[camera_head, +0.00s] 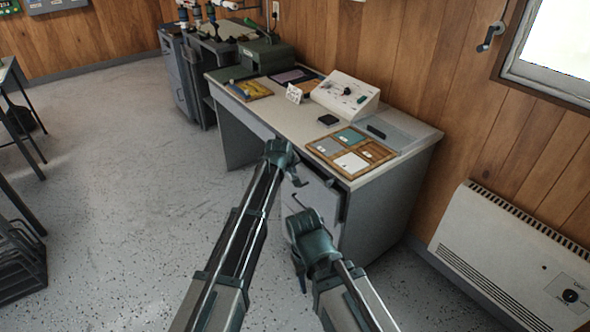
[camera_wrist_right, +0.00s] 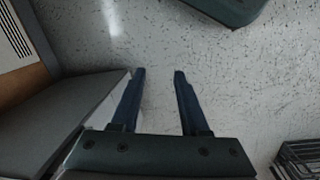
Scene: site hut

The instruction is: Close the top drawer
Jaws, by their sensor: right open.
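The grey desk (camera_head: 232,112) has a pedestal of drawers under its right end. The top drawer (camera_head: 318,190) appears pulled out, with a dark gap by its right side; my arms hide part of its front. My left gripper (camera_head: 291,170) is just in front of the drawer's upper left; its jaws are too small to read. My right gripper (camera_head: 298,236) is in front of the pedestal, lower down. In the right wrist view its fingers (camera_wrist_right: 160,76) are apart and empty over floor, close beside a grey panel (camera_wrist_right: 60,112) on the left. Contact is unclear.
The desktop holds a wooden sorting tray (camera_head: 333,161), a control box (camera_head: 345,96) and smaller items. A white heater (camera_head: 500,255) stands on the right by the wall. Black stacked trays (camera_head: 22,265) are at lower left. The floor (camera_head: 130,190) left of the desk is clear.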

